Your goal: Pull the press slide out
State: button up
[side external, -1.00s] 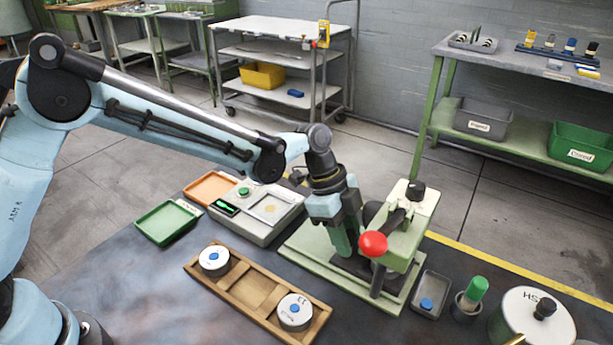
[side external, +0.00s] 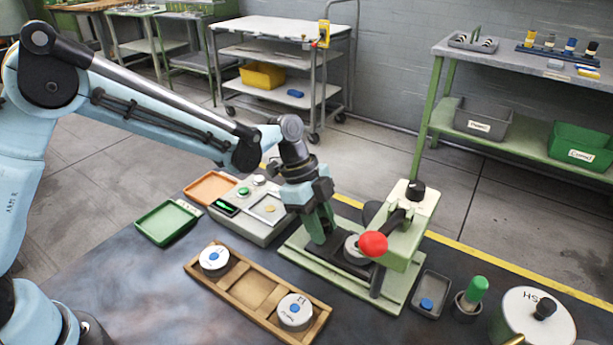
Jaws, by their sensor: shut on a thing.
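The green press (side external: 410,235) stands on its pale green base plate (side external: 392,300), with a red ball (side external: 373,244) on its lever. The dark press slide (side external: 338,258) sticks out to the left of the press body, low over the base. A round metal die (side external: 353,249) sits on the slide, partly behind the red ball. My gripper (side external: 318,232) points down at the slide's left end and is shut on it. The exact contact between the fingertips and the slide is partly hidden.
A wooden tray (side external: 250,290) with two round metal dies lies in front. A scale (side external: 262,218) and a green tray (side external: 167,222) are at the left. A small grey tray (side external: 430,295), a green-capped bottle (side external: 474,290) and a white pot (side external: 535,315) are at the right.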

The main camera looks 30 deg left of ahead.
jog(key=shift+a+f, duration=0.15)
jog(key=shift+a, duration=1.85)
jog(key=o, duration=0.5)
jog(key=shift+o, duration=0.3)
jog(key=shift+o, duration=0.7)
jog(key=shift+r, duration=0.25)
notch_tip(320, 180, up, 8)
jog(key=shift+r, duration=0.15)
